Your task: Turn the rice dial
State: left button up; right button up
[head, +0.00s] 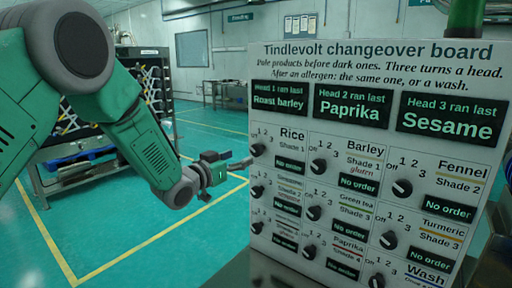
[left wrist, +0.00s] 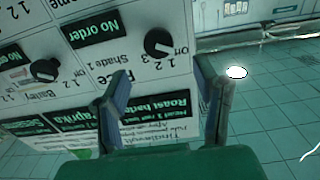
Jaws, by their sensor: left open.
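The board (head: 375,52) fills the right of the head view, with rows of black dials. The rice dial (head: 257,149) is at its upper left, beside the label Rice, Shade 1. In the left wrist view the rice dial (left wrist: 158,43) shows upside down, its pale mark seeming to point towards Off. The display by it (left wrist: 97,28) reads No order. My left gripper (head: 246,162) is just in front of the board's left edge, close to the rice dial. In the wrist view its two fingers (left wrist: 161,68) are spread and empty, with the dial beyond their tips. My right gripper is not seen.
The Barley dial (head: 318,166) is right of Rice, and another dial (head: 257,192) sits just below Rice. Head 1 ran last Roast barley, its display (head: 279,99) says. A dark rack (head: 140,75) stands behind my left arm. Green floor (head: 150,235) left of the board is clear.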

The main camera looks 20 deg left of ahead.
aim_at(254, 150)
pick_arm(q)
jog(key=p+x, duration=0.1)
jog(key=x, duration=0.8)
jog(key=shift+d+f, duration=0.1)
jog(key=c, duration=1.2)
